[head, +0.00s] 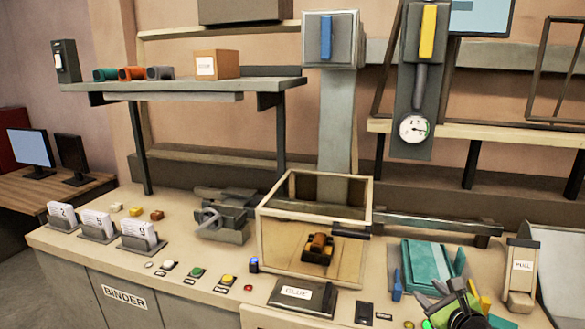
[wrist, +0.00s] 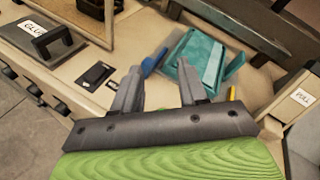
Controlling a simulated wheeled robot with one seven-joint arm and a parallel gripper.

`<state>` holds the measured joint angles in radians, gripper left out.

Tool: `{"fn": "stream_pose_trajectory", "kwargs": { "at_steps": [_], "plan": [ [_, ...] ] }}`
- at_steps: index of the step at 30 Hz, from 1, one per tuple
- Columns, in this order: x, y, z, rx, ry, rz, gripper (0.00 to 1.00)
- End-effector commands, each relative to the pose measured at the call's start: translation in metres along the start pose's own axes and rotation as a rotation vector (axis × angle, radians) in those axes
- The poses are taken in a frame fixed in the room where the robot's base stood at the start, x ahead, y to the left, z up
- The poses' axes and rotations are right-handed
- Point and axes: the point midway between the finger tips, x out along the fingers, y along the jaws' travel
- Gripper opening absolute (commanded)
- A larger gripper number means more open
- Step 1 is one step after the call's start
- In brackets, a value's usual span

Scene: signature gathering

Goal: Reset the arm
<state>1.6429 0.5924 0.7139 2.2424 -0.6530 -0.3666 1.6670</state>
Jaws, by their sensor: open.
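My gripper (head: 447,299) shows at the lower right of the head view, beside the teal book-like block. In the wrist view my gripper (wrist: 158,92) has its two grey fingers spread apart, with nothing between them. The teal block (wrist: 198,62) lies just beyond the fingertips in that view. It also shows in the head view (head: 425,265), right of the glass-sided box. A blue-handled tool (head: 397,286) lies at its left, and it shows in the wrist view (wrist: 154,60) near the left finger.
A wood-framed box (head: 280,238) stands mid-bench with a small brown item inside. A glue-labelled lid (head: 302,296), card holders (head: 97,226), buttons (head: 197,272) and a vise-like device (head: 226,214) sit leftward. A PULL-marked lever unit (head: 521,268) stands at right. A shelf (head: 190,84) overhangs the back.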

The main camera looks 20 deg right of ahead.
Motion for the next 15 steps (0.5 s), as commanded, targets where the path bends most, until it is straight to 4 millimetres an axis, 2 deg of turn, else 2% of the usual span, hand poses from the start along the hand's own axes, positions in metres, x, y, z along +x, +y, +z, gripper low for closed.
{"fn": "stream_pose_trajectory", "kwargs": {
  "at_steps": [3,5,7,10,12,14,15],
  "plan": [
    [0.011,0.06,0.013,-0.302,0.048,0.18,0.42],
    [0.01,0.095,0.02,-0.507,0.07,0.29,0.42],
    [0.002,0.137,0.027,-0.789,0.087,0.429,0.42],
    [-0.027,0.188,0.036,-1.23,0.081,0.622,0.42],
    [-0.054,0.213,0.043,-1.516,0.057,0.73,0.42],
    [-0.082,0.229,0.048,-1.742,0.023,0.806,0.42],
    [-0.102,0.237,0.051,-1.883,-0.009,0.849,0.42]
  ]
}}
